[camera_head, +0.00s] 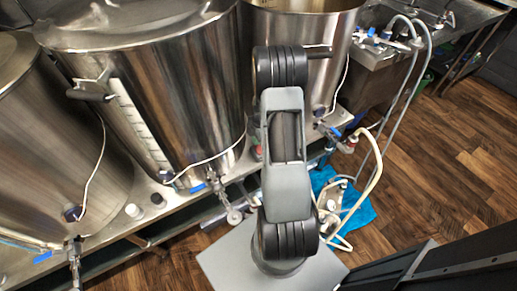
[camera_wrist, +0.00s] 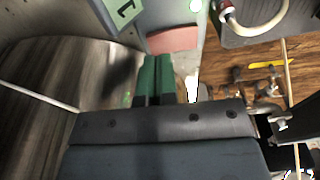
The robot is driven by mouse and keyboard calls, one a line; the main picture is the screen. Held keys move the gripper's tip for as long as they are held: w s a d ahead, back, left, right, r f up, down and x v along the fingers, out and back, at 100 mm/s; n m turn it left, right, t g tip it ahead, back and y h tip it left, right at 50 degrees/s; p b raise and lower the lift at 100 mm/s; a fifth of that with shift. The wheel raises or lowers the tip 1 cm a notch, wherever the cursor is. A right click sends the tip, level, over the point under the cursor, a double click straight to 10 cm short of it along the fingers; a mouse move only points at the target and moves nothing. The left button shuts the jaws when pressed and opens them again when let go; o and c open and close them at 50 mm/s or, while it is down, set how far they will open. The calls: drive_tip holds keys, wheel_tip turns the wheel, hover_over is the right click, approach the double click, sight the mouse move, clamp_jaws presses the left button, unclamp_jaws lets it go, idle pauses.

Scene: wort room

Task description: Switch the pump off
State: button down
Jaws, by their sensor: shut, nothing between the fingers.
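In the wrist view my gripper (camera_wrist: 154,82) has its two green fingers side by side, shut and empty. Beyond the fingertips is a dull red flat piece (camera_wrist: 172,40) on a grey surface. Left of it is a green label (camera_wrist: 125,10) with a "1". A small bright greenish-white spot (camera_wrist: 195,6) shows at the top. I cannot tell whether these belong to the pump's switch, nor whether the fingers touch anything. In the head view my arm covers the middle and my gripper is hidden. No pump or switch can be made out for sure there.
Large steel kettles (camera_head: 165,85) stand on a metal bench (camera_head: 150,212), with valves and blue handles along its front. Hoses (camera_head: 372,165) hang at the right above a blue cloth (camera_head: 352,208) on the floor. The wooden floor (camera_head: 450,150) at the right is mostly clear.

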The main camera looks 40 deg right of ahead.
sight(257, 146)
drive_tip(key=shift+f, duration=0.2)
drive_tip(key=shift+f+b, duration=0.9)
drive_tip(key=shift+r, duration=0.15)
drive_tip(key=shift+r+p, duration=1.7)
drive_tip(key=shift+r, duration=1.25)
